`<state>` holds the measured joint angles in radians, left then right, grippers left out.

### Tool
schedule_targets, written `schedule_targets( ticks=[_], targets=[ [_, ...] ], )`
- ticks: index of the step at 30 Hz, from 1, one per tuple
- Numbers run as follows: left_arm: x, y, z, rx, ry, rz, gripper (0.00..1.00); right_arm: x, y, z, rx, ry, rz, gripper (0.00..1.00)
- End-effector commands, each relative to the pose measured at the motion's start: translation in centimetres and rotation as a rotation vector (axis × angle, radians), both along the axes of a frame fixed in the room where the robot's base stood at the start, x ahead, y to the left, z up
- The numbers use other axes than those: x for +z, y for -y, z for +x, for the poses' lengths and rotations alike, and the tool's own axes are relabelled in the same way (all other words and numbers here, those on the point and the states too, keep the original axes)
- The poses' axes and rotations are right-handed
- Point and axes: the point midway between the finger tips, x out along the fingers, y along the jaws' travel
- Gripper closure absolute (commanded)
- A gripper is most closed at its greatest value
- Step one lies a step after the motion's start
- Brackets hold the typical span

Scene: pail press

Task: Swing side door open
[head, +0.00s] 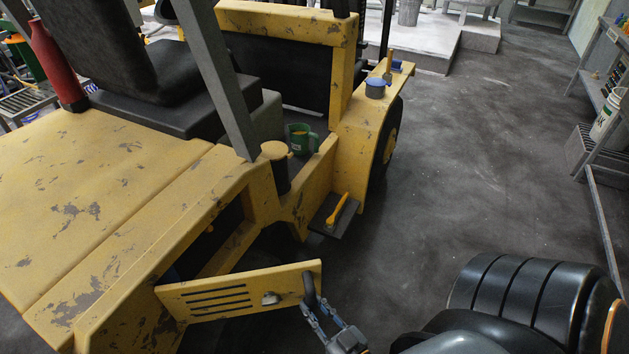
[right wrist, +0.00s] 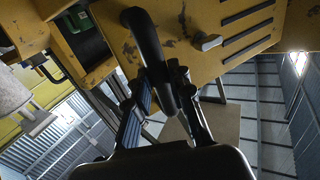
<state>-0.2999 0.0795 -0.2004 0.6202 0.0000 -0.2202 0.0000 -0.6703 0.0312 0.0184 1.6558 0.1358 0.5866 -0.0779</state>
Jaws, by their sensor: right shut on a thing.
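The side door (head: 215,292) is a scratched yellow panel with dark slots and a small latch (head: 270,298). It stands swung out from the forklift's yellow body (head: 110,215), with a dark opening (head: 208,238) showing behind it. A dark bar handle (head: 309,288) sits at the door's right end. My right gripper (head: 318,314) is shut on this handle. In the right wrist view the gripper's fingers (right wrist: 163,98) close around the lower part of the handle (right wrist: 147,45), with the door (right wrist: 220,35) behind. My left gripper is not in view.
A step (head: 333,215) with a yellow-handled tool (head: 338,209) juts from the forklift. A green mug (head: 299,138) and a blue container (head: 375,87) stand on the body. Shelving (head: 592,130) lines the right side. The floor (head: 470,150) between is clear.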

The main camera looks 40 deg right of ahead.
Motion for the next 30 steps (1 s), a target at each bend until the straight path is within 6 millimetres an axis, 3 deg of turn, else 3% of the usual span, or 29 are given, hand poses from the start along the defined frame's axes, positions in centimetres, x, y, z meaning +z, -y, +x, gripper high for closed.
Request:
schedule_targets(
  ticks=[7,22,30],
  targets=[
    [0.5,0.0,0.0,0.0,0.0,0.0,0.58,0.3,-2.0,-1.8,0.007,0.007,0.003,1.0],
    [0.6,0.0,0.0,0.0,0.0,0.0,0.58,0.3,-2.5,-2.5,0.005,0.006,0.003,1.0],
    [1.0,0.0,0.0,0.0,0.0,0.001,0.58,0.3,-4.8,-4.4,0.005,0.005,0.004,1.0]
  ],
)
